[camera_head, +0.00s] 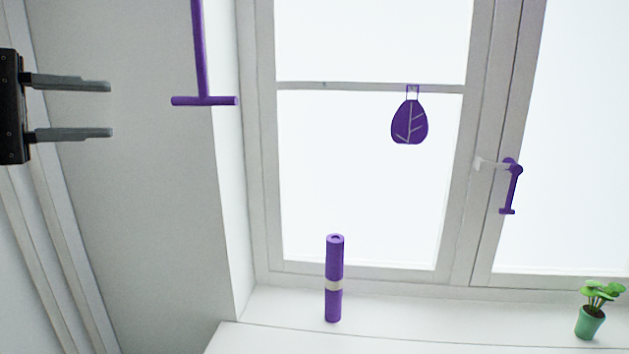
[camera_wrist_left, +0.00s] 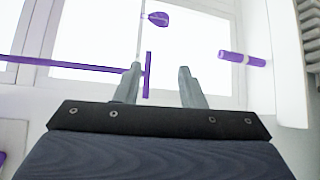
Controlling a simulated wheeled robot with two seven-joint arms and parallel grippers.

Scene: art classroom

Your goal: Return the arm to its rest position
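My left gripper (camera_head: 111,110) comes in from the left edge in the head view. Its two grey fingers are apart, with nothing between them, in front of the grey wall. In the left wrist view the open fingers (camera_wrist_left: 160,82) point toward the window. A purple T-shaped bar (camera_head: 200,55) hangs to the right of the gripper in the head view, apart from it. It also shows in the left wrist view (camera_wrist_left: 70,65), its crosspiece seen between the fingers; the depth gap there is hard to tell. My right gripper is not in view.
A purple roll with a pale band (camera_head: 334,305) stands upright on the white windowsill (camera_head: 270,305). A green potted plant (camera_head: 590,322) stands at the right. A purple leaf ornament (camera_head: 409,122) hangs on the window. A purple handle (camera_head: 511,185) is on the right window frame.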

